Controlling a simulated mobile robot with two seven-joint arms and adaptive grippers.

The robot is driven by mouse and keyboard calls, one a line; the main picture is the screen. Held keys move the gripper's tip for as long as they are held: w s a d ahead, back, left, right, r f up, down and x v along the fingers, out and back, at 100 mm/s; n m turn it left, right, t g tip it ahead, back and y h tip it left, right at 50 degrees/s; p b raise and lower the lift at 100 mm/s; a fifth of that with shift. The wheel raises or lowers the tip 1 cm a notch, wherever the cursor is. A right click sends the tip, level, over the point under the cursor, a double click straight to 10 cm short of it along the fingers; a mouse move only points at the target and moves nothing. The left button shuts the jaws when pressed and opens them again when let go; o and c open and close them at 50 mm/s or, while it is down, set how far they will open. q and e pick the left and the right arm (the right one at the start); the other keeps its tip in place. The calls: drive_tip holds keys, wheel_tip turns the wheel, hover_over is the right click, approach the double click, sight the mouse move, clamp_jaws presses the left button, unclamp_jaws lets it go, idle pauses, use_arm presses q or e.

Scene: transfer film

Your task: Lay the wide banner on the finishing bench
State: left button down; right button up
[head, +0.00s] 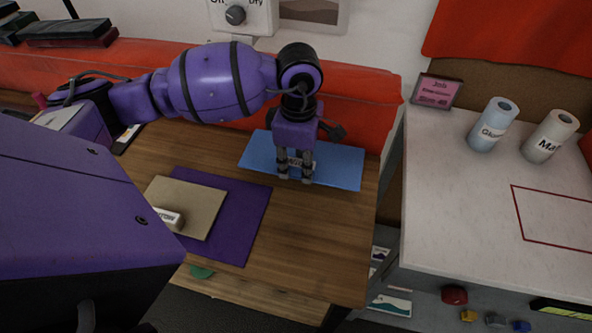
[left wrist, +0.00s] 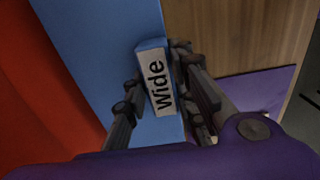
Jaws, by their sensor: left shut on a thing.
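The wide banner (head: 342,166) is a flat blue sheet near the back right of the wooden table (head: 315,235). It also shows in the left wrist view (left wrist: 100,60). A block labelled "Wide" (left wrist: 157,80) stands on the sheet. My left gripper (head: 295,180) points down over the banner and is shut on this block, with one finger on either side. I cannot tell whether the sheet touches the table. The white bench (head: 450,190), with a red outlined rectangle on its top, stands to the right. My right gripper is not in view.
A tan sheet with a white label block (head: 190,200) lies on a purple sheet (head: 245,215) left of the banner. A blue roll (head: 492,125) and a pale roll (head: 550,137) stand at the bench's back. A pink sign (head: 436,90) stands at its back left corner. A gap separates the two tops.

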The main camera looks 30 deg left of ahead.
use_arm(q)
drive_tip(key=shift+w+a+f, duration=0.25)
drive_tip(key=shift+a+f, duration=0.05)
drive_tip(key=shift+f, duration=0.15)
drive_tip(key=shift+w+f, duration=0.1)
drive_tip(key=shift+f, duration=1.5)
drive_tip(key=shift+f, duration=0.2)
drive_tip(key=c, duration=1.5)
unclamp_jaws()
drive_tip(key=shift+o, duration=0.2)
wheel_tip(320, 180, up, 12)
drive_tip(key=shift+r, duration=0.2)
